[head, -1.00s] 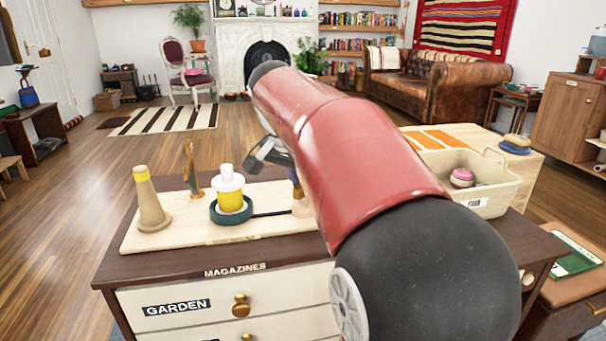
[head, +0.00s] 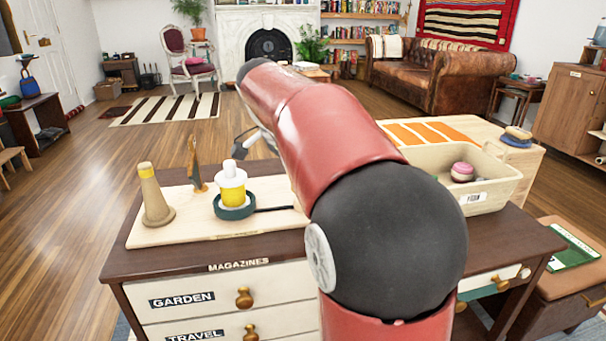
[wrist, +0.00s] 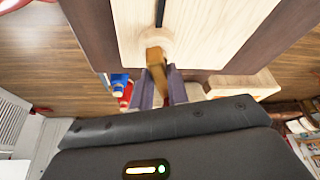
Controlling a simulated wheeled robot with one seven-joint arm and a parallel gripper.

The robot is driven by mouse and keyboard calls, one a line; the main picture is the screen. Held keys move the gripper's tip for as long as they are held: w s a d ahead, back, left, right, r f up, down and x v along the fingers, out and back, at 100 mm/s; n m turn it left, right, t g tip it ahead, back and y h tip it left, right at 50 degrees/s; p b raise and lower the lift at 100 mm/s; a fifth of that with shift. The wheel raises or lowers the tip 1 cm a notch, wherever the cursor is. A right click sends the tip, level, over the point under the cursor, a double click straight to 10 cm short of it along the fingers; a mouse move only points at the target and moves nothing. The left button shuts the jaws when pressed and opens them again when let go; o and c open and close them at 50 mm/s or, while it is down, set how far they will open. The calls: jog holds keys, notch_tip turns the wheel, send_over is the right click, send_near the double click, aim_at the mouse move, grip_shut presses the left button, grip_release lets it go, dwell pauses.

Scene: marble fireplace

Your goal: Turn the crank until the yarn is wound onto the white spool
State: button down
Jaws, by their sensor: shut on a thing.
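The white spool (head: 230,168) stands upright on a dark green round base on the pale wooden board (head: 150,238). A band of yellow yarn (head: 233,195) wraps its middle. A tan cone (head: 154,200) with a yellow band near its top stands at the board's left. A brown wooden upright (head: 195,165) stands behind, between cone and spool. In the wrist view, my gripper (wrist: 155,86) is shut on the brown crank handle (wrist: 155,58), by a pale round hub on the board. In the head view my arm hides the crank and fingers.
A beige basket (head: 490,200) with a pink-topped item stands at the right, by a wooden surface with orange stripes (head: 425,133). The board lies on a dark-topped drawer cabinet (head: 120,262). Open floor lies beyond the cabinet.

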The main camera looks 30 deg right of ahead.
jog(key=c, duration=1.4)
grip_release()
jog(key=shift+o, duration=0.2)
jog(key=p+v, duration=0.1)
jog(key=v, duration=0.6)
jog(key=shift+a+r, duration=0.2)
jog(key=shift+r, duration=0.2)
jog(key=s+a+f+n+t+y, duration=0.2)
jog(key=s+a+f+n, duration=0.3)
jog(key=s+f+n, duration=0.3)
jog(key=s+a+f+n+t+y, duration=0.2)
jog(key=s+a+f+n, duration=0.3)
jog(key=s+f+n, duration=0.4)
jog(key=shift+s+a+f+t+y, duration=0.3)
jog(key=shift+s+t, duration=0.3)
jog(key=shift+s, duration=0.65)
